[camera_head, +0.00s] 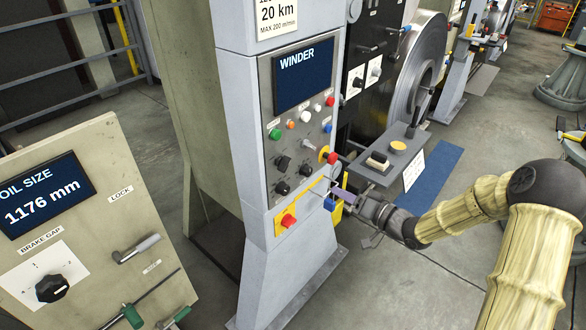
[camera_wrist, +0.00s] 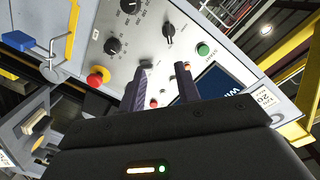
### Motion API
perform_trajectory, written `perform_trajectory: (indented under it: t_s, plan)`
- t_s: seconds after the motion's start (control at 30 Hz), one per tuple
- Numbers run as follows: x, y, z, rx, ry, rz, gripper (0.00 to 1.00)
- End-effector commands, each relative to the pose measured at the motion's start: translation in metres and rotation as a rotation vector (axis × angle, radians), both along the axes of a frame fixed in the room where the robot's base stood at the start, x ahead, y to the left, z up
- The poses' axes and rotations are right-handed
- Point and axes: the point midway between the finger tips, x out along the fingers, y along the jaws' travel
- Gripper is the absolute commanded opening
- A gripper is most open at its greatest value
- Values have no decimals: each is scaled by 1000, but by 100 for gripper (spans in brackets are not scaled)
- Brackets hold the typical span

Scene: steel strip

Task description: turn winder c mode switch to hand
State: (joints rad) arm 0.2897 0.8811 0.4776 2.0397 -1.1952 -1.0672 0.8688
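The panel (camera_head: 262,95) has a screen (camera_head: 302,75) reading WINDER. Below its coloured lamps and buttons is a lever-like selector (camera_head: 307,146). Black rotary knobs (camera_head: 283,162) sit lower down. Their labels are too small to read, so I cannot tell which is the mode switch. In the wrist view, a black knob (camera_wrist: 168,30) with a pointer and small markings is beyond the fingertips, near a green button (camera_wrist: 203,48). My gripper (camera_wrist: 161,72) is open, its two fingers apart. In the head view it is in front of the panel's lower right, partly hidden.
A red emergency button (camera_head: 331,158) sticks out near my gripper. A blue padlock (camera_head: 329,203) and a yellow plate with a red handle (camera_head: 288,220) are below. A console with levers (camera_head: 412,165) stands at right. The coil-size cabinet (camera_head: 90,150) is at left.

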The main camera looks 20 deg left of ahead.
Motion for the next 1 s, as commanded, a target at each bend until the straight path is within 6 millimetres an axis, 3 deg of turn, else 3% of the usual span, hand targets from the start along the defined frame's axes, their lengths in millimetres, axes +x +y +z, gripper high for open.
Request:
perform_trajectory:
  t_s: [0.13,0.57,1.0]
  plan:
    - [-3,4,4,73,1,38,33]
    - [-1,11,5,69,-1,39,33]
    - [26,76,6,69,0,40,33]
